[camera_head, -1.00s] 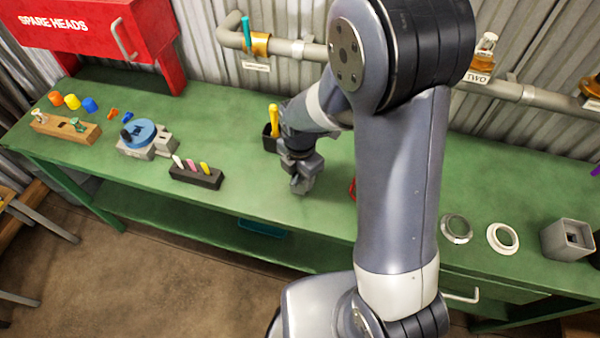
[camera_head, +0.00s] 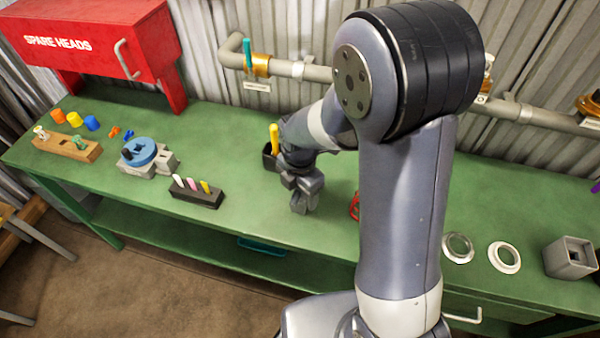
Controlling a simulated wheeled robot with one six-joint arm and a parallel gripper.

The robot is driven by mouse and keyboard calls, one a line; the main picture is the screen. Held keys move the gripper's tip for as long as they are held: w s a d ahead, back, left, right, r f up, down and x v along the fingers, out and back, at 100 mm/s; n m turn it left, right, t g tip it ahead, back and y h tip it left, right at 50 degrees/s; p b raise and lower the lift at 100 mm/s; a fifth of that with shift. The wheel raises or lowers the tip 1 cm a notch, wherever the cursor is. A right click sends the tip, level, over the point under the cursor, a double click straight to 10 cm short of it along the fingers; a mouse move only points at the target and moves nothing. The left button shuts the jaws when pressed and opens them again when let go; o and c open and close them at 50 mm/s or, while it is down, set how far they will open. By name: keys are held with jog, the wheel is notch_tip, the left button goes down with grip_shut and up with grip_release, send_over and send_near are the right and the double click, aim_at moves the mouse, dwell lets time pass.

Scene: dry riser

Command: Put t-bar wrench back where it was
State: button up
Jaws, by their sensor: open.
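My gripper (camera_head: 305,203) points down over the middle of the green workbench (camera_head: 240,225), apart from the items on it. It looks empty; its fingertips are small and hard to make out. I cannot pick out the t-bar wrench for certain. A yellow upright handle (camera_head: 274,138) stands in a dark holder (camera_head: 269,158) just behind and left of my gripper, partly hidden by my wrist. A red thing (camera_head: 354,207) lies right of my gripper, mostly hidden behind my arm.
A black block with coloured pegs (camera_head: 196,194), a blue-topped device (camera_head: 146,156) and a wooden block (camera_head: 68,147) stand left. Two rings (camera_head: 458,248) (camera_head: 504,257) and a grey square socket (camera_head: 569,257) are right. A red box (camera_head: 90,45) and pipe (camera_head: 318,73) are behind.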

notch_tip(320, 180, up, 11)
jog(key=shift+f, duration=0.15)
